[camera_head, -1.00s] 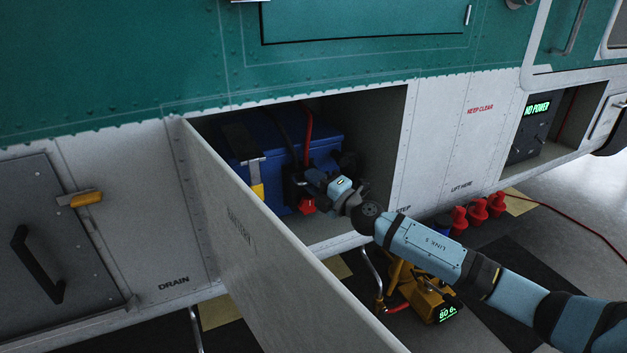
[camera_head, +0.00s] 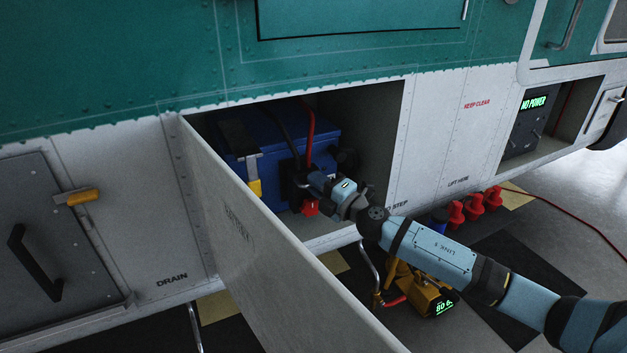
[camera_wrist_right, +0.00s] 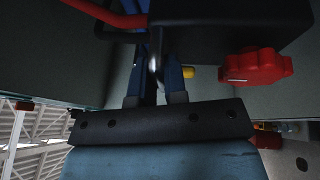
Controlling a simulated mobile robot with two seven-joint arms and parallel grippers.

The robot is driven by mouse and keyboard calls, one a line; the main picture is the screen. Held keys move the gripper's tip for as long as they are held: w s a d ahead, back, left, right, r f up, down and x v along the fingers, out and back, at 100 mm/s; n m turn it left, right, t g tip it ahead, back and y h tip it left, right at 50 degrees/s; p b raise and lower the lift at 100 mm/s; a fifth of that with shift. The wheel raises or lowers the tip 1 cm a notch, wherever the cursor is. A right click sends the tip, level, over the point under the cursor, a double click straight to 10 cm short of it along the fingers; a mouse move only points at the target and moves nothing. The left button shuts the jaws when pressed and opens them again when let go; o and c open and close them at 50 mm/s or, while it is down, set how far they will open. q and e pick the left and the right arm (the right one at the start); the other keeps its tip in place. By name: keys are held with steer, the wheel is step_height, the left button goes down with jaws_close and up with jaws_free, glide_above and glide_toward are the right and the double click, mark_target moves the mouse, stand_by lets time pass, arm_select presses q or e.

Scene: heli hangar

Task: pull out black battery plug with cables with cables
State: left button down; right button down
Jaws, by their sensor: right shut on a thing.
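The blue battery (camera_head: 325,140) sits in the open compartment of the white lower hull. The black battery plug (camera_head: 299,187), with a black cable (camera_head: 283,128) and a red cable (camera_head: 309,130) above it, is at the battery's front. A red knob (camera_head: 310,208) is at its lower side. My right gripper (camera_head: 311,184) is shut on the plug, reaching in from the right. In the right wrist view the black plug body (camera_wrist_right: 225,28) and red knob (camera_wrist_right: 256,66) lie just past the fingers (camera_wrist_right: 154,75). The contact is dark and partly hidden. My left gripper is not in view.
The open compartment door (camera_head: 270,255) stands left of my right arm. A yellow unit with a green display (camera_head: 425,292) and several red caps (camera_head: 474,207) are below and right. A "NO POWER" panel (camera_head: 530,118) is at the right.

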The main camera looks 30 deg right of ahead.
steer(key=c, duration=1.5)
jaws_free()
steer(key=shift+s+f, duration=0.1)
steer(key=shift+s, duration=0.05)
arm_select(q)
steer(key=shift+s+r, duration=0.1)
arm_select(e)
steer(key=shift+o, duration=0.2)
steer(key=shift+s, duration=0.1)
arm_select(q)
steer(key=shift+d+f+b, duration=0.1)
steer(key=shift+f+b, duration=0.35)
steer(key=shift+b, duration=0.8)
arm_select(e)
steer(key=v, duration=1.3)
steer(key=shift+s+d, duration=0.25)
steer(key=shift+s, duration=0.15)
